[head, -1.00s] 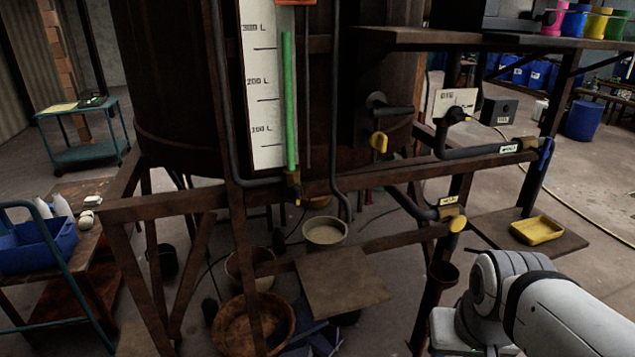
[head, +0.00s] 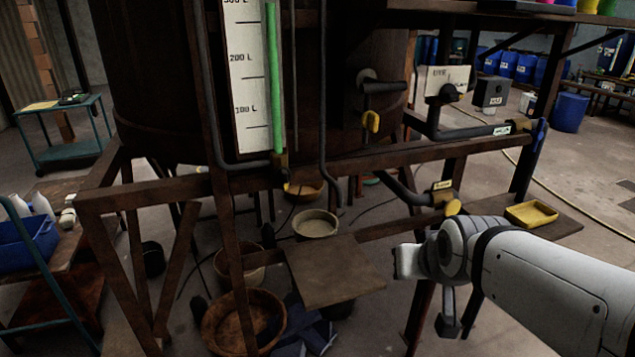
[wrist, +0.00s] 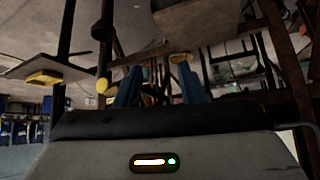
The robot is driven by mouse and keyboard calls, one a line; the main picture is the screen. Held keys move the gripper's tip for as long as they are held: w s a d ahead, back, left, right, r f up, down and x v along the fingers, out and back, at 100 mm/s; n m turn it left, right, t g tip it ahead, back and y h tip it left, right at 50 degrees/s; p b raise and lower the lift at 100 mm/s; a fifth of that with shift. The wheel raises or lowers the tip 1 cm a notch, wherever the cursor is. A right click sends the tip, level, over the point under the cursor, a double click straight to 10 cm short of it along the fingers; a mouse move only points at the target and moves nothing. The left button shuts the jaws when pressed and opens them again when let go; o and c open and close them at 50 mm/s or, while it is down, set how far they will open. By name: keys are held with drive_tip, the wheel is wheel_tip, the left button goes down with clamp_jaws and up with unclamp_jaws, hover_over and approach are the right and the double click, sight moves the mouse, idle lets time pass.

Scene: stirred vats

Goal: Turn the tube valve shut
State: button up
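The tube valve (head: 281,163) is a small brass fitting at the foot of the green sight tube (head: 275,80), beside the white litre scale (head: 246,80) on the vat. Its yellow end points down; its exact handle angle is too small to tell. My arm stands at the right of the head view, well to the right of the valve. The gripper's fingers do not show clearly there. In the wrist view my gripper (wrist: 161,90) has two blue fingers apart with nothing between them. I cannot tell whether the tube valve shows in the wrist view.
A rusty frame rail (head: 200,185) runs across below the tube valve. A yellow tray (head: 531,214) rests on a shelf. Bowls (head: 316,224) and a board (head: 333,272) lie below the vat.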

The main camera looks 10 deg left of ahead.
drive_tip(key=w+a+n+t+y+b, duration=0.2)
drive_tip(key=w+a+t+y+b, duration=0.15)
drive_tip(key=w+a, duration=0.55)
drive_tip(key=n+t+y+b, duration=0.2)
drive_tip(key=t+y+b, duration=0.2)
approach(286, 178)
drive_tip(key=x, duration=0.9)
drive_tip(key=shift+w+a, duration=0.1)
drive_tip(key=shift+w, duration=0.05)
drive_tip(key=shift+c, duration=0.4)
clamp_jaws()
